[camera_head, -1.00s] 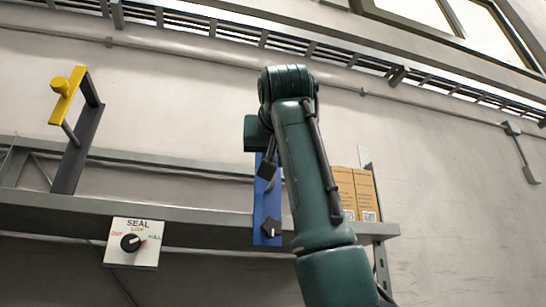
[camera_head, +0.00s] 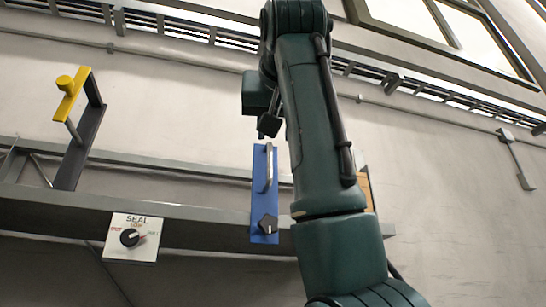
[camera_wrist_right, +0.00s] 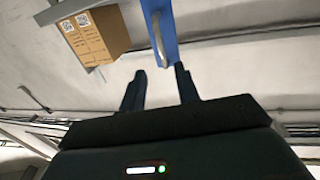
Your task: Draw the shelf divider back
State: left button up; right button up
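The blue shelf divider (camera_head: 258,190) stands upright at the shelf, with a silver bar handle (camera_head: 269,168) on its upper part and a dark knob at its foot. It also shows in the right wrist view (camera_wrist_right: 168,25), with the handle (camera_wrist_right: 157,40) just beyond the fingertips. My right gripper (camera_head: 269,126) is just above the divider's top in the head view, partly hidden by its arm. In the right wrist view its two fingers (camera_wrist_right: 159,70) are apart with nothing between them. My left gripper is in neither view.
The shelf (camera_head: 190,222) runs across the wall. A dial plate marked SEAL (camera_head: 133,238) hangs on its front. A dark bracket with a yellow handle (camera_head: 70,95) stands at left.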

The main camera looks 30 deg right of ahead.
jog(key=v, duration=0.3)
jog(key=shift+s+a, duration=0.1)
jog(key=shift+s, duration=0.15)
dwell(0.4)
